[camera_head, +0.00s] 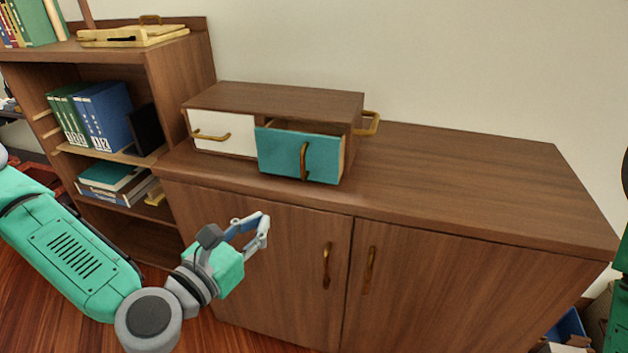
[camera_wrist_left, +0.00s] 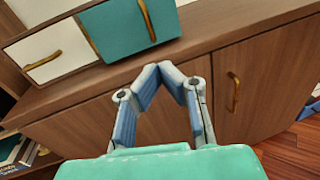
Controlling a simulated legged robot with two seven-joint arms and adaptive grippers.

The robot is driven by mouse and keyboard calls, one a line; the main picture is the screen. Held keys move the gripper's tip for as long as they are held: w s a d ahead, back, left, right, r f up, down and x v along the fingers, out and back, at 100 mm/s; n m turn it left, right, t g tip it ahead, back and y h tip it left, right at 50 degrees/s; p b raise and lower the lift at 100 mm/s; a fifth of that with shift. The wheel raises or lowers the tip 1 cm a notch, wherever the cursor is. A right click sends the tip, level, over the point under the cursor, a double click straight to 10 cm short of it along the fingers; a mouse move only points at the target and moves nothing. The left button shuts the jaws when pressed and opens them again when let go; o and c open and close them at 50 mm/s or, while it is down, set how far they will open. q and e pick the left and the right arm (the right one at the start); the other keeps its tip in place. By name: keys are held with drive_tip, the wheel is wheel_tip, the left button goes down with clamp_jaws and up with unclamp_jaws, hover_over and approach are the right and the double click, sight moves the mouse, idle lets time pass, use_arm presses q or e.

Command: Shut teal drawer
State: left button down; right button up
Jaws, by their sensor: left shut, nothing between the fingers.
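The teal drawer (camera_head: 300,154) is pulled part way out of a small wooden drawer box (camera_head: 280,98) on top of a low cabinet. Its brass handle (camera_head: 304,160) stands upright on the front. The teal front also shows at the top of the left wrist view (camera_wrist_left: 125,28). My left gripper (camera_head: 266,226) is in front of the cabinet doors, below and to the left of the teal drawer, not touching it. In the left wrist view its fingertips (camera_wrist_left: 160,68) meet, with nothing between them. My right gripper is not in view.
A white drawer (camera_head: 222,132) beside the teal one sits closed. The cabinet top (camera_head: 470,180) is clear to the right of the box. The cabinet doors have brass handles (camera_head: 326,265). A bookshelf (camera_head: 180,75) with books stands at the left.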

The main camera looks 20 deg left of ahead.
use_arm(q)
drive_tip(key=a+n, duration=0.1)
drive_tip(key=b, duration=0.3)
approach(303, 169)
drive_tip(key=d+x, duration=0.1)
drive_tip(key=x, duration=0.2)
drive_tip(key=shift+t+y, duration=0.3)
drive_tip(key=shift+a+b+x, duration=0.15)
drive_tip(key=shift+b+x, duration=0.05)
drive_tip(key=shift+x, duration=1)
drive_tip(key=shift+a+b+x, duration=0.15)
drive_tip(key=shift+x, duration=1.05)
drive_tip(key=w+b, duration=0.1)
drive_tip(key=w, duration=0.3)
drive_tip(key=w+b, duration=0.1)
drive_tip(key=w, duration=0.1)
drive_tip(key=shift+w+a+f+b, duration=0.15)
drive_tip(key=shift+a+f+b, duration=0.05)
drive_tip(key=shift+f+b, duration=0.15)
drive_tip(key=shift+w+r, duration=0.1)
drive_tip(key=shift+r, duration=0.05)
drive_tip(key=shift+d+r, duration=0.1)
